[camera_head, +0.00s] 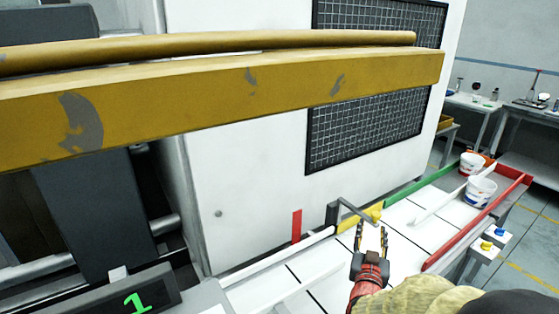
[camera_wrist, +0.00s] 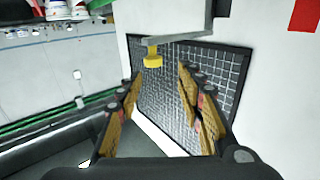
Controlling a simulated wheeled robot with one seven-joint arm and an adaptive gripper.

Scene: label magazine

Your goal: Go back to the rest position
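My gripper (camera_head: 372,228) is low at the right of centre in the head view, over the white panelled surface (camera_head: 405,235). Its two fingers stand apart with nothing between them. In the wrist view my gripper (camera_wrist: 160,78) also shows spread fingers, with a black grid panel (camera_wrist: 165,95) behind the gap. A grey bracket (camera_head: 352,208) with a yellow knob (camera_head: 376,213) is just beyond the fingertips. In the wrist view the yellow knob (camera_wrist: 153,61) hangs above the gap, apart from the fingers.
A worn yellow beam (camera_head: 220,95) crosses the upper left in front of a white cabinet (camera_head: 245,170). White buckets (camera_head: 481,191) stand at the far right end, by a red rail (camera_head: 475,225). A display (camera_head: 125,300) shows a green 1. Several tables stand behind.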

